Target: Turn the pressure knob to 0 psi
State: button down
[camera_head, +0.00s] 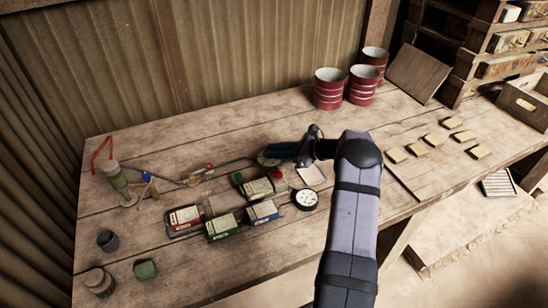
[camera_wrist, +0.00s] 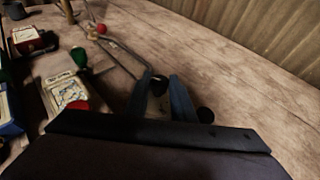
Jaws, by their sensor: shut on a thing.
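My gripper (camera_head: 272,152) reaches in from the right at the middle of the table. Its two blue fingers (camera_wrist: 168,98) are shut on a small dark knob (camera_wrist: 159,86), with only part of it showing between them. The knob is mostly hidden by my fingers in the head view. A thin pipe runs from there to the left. A round white-faced gauge (camera_head: 305,199) with a dark rim lies on the table in front of my gripper. Its reading is too small to make out.
Several labelled boxes (camera_head: 222,226) stand left of the gauge, with a green knob (camera_wrist: 79,57) and a red cap (camera_wrist: 77,106) close by. Red-striped cans (camera_head: 329,88) stand behind. Tan tiles (camera_head: 434,139) lie at right.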

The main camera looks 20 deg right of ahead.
jog(key=shift+w+r+n+g+y, duration=0.1)
jog(key=shift+r+n+g+y, duration=0.05)
jog(key=shift+n+g+y, duration=0.15)
jog(key=c, duration=1.5)
grip_release()
jog(key=shift+s+d+b, duration=0.45)
jog(key=shift+b, duration=0.05)
jog(key=shift+b+v, duration=0.9)
jog(key=shift+v, duration=2.2)
jog(key=shift+r, duration=0.2)
